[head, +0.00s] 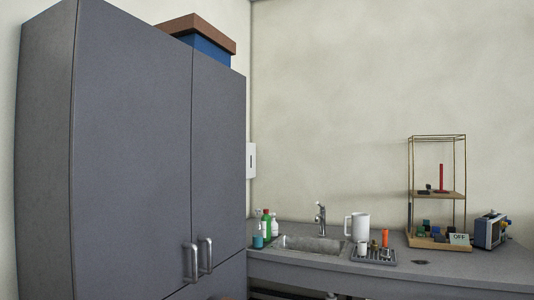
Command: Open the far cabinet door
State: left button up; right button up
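A tall grey cabinet (130,150) fills the left of the head view. Its two upper doors both look shut. The near door (125,120) is the wider one in the picture, and the far door (220,150) is to its right, beside the corner. Two silvery bar handles stand side by side at the seam, low on the doors: the near door's handle (190,262) and the far door's handle (206,255). Neither of my grippers is in view.
A box with a brown lid (198,28) sits on top of the cabinet. To the right, a grey counter (470,268) holds a sink (312,244), bottles (266,224), a white pitcher (359,228), a wire shelf (437,193) and a blue-grey device (490,231). Space before the doors is not fully visible.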

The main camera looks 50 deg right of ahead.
aim_at(218, 188)
jog(key=z, duration=1.4)
jog(key=i+l+u, duration=0.15)
jog(key=i+l, duration=1.2)
